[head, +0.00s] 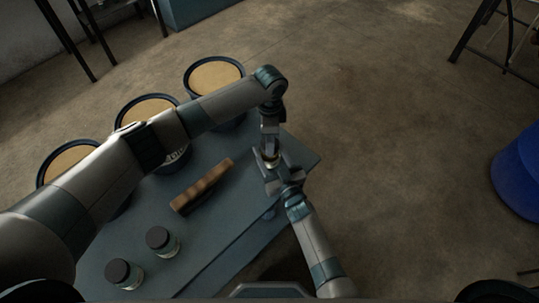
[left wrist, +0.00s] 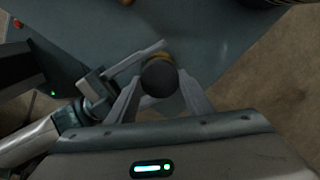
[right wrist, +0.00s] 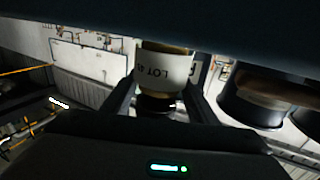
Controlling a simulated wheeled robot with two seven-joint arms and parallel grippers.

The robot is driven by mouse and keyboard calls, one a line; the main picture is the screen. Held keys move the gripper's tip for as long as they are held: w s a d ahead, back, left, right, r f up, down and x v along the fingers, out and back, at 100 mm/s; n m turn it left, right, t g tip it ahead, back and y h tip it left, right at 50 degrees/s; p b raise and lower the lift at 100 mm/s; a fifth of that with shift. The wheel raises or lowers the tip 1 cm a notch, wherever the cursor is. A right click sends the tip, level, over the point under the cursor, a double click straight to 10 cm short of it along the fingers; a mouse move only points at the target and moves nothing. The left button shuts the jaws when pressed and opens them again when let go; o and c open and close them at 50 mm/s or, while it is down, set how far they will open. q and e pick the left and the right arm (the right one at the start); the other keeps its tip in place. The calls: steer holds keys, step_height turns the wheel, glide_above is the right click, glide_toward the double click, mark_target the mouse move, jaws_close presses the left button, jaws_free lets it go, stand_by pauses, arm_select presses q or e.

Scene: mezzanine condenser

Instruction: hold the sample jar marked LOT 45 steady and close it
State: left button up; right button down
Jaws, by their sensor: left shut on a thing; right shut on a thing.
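The sample jar, with a white label reading LOT 4 and a partly hidden last digit, shows in the right wrist view (right wrist: 163,70). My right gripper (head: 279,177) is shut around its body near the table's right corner. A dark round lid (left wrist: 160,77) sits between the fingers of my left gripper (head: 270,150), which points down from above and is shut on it. The lid lines up over the jar, and an amber edge shows beside it in the left wrist view. I cannot tell whether the lid is seated.
Two other dark-lidded jars (head: 160,240) (head: 122,272) stand on the blue-grey table (head: 235,222). A brown wooden block (head: 203,186) lies mid-table. Several tan-topped tubs (head: 214,74) line the far side. A blue barrel (head: 518,172) stands on the floor at right.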

arm_select(q)
steer(key=o, duration=1.3)
steer(key=shift+c, duration=0.2)
steer(key=shift+r, duration=0.15)
step_height(320, 180, up, 12)
arm_select(e)
steer(key=c, duration=0.6)
jaws_free()
steer(key=shift+c, duration=0.2)
steer(key=shift+s+d, duration=0.1)
